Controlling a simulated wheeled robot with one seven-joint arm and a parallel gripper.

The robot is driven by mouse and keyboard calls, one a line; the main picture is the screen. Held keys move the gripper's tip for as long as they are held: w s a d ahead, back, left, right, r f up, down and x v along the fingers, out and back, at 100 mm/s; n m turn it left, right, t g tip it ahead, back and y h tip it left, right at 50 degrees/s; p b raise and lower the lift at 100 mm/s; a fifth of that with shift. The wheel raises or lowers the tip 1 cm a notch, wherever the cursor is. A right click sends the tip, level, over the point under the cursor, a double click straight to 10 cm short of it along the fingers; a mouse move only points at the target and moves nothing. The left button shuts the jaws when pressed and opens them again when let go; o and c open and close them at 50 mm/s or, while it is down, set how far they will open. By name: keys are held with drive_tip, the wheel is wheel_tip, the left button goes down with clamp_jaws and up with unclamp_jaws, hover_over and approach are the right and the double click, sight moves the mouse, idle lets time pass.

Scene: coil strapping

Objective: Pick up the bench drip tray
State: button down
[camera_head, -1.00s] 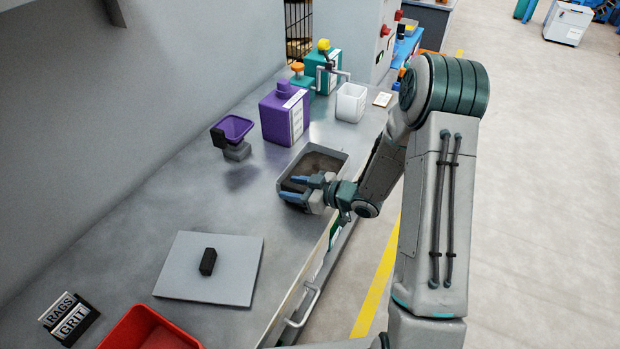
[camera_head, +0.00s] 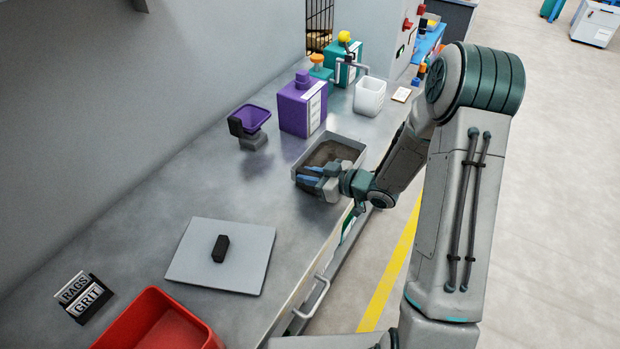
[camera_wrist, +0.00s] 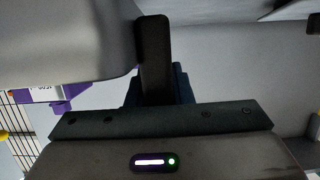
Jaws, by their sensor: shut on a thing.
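The bench drip tray (camera_head: 346,139) is a grey, open rectangular tray with a dark inside. It is at the bench's front edge in the head view, in front of the purple container. My gripper (camera_head: 319,178) is shut on the tray's near side, its blue fingers at the wall. The fingers and wrist hide part of that wall. I cannot tell whether the tray's underside touches the bench. In the wrist view a smooth grey surface, apparently the tray (camera_wrist: 65,40), fills the upper left beside a dark finger.
A purple container (camera_head: 300,108) stands just behind the tray, with a small purple-topped scale (camera_head: 250,121) to its left. A white cup (camera_head: 369,96) stands behind right. A grey board with a black block (camera_head: 220,248) and a red bin (camera_head: 150,305) lie nearer. Bench between is clear.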

drive_tip(key=shift+r, duration=1.3)
drive_tip(key=w+d+r, duration=0.4)
drive_tip(key=d+r, duration=0.2)
drive_tip(key=d, duration=0.4)
drive_tip(key=shift+w+d+r+b, duration=0.3)
drive_tip(key=shift+w+r+b, duration=0.1)
drive_tip(key=shift+a, duration=0.1)
